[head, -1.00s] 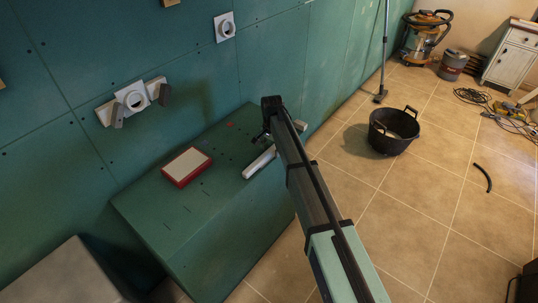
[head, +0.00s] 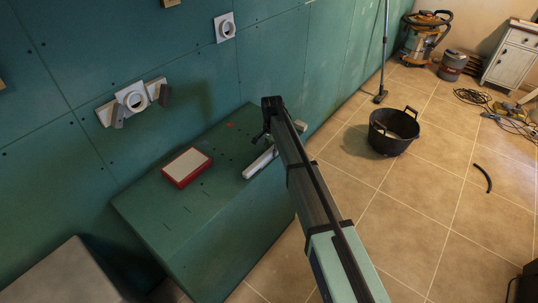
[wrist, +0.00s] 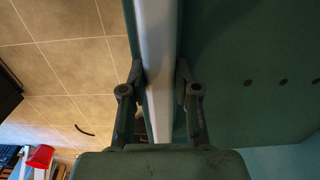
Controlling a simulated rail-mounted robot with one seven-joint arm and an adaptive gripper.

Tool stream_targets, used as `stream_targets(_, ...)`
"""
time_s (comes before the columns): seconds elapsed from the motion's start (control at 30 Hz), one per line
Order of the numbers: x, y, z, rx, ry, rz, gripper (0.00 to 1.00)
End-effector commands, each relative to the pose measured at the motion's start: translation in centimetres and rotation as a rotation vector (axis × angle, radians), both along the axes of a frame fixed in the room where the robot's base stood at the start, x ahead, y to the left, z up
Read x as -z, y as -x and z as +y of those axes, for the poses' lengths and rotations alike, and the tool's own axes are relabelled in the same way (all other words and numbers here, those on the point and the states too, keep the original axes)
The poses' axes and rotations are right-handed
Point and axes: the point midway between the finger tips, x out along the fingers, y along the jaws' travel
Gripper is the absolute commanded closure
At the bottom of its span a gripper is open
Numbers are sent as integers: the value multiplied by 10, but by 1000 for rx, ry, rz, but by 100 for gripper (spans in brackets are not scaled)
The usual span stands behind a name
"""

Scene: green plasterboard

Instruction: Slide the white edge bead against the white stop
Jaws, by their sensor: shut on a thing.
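The white edge bead (head: 256,165) lies along the right edge of the green plasterboard box (head: 190,215), partly hidden by my arm in the head view. In the wrist view the bead (wrist: 155,50) runs lengthwise between my two fingers. My gripper (wrist: 160,75) is shut on the bead, one finger on each side. In the head view my gripper (head: 266,137) is mostly covered by my arm. A small pale block (head: 300,126) at the far end of the box edge may be the white stop; my arm covers the gap between it and the bead.
A red-rimmed pale box (head: 187,166) lies on the green top, left of the bead. The green wall (head: 60,80) stands behind. A black bucket (head: 393,132) stands on the tiled floor to the right. The box top around the bead is mostly clear.

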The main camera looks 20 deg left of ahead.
Motion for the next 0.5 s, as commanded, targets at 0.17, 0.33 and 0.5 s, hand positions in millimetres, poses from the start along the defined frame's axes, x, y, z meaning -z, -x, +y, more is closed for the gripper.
stream_targets(0.17, 0, -5, -1, 0, 0, 0, 100)
stream_targets(0.33, 0, -10, -3, 0, 0, 0, 100)
stream_targets(0.5, 0, -14, -4, 0, 0, 0, 100)
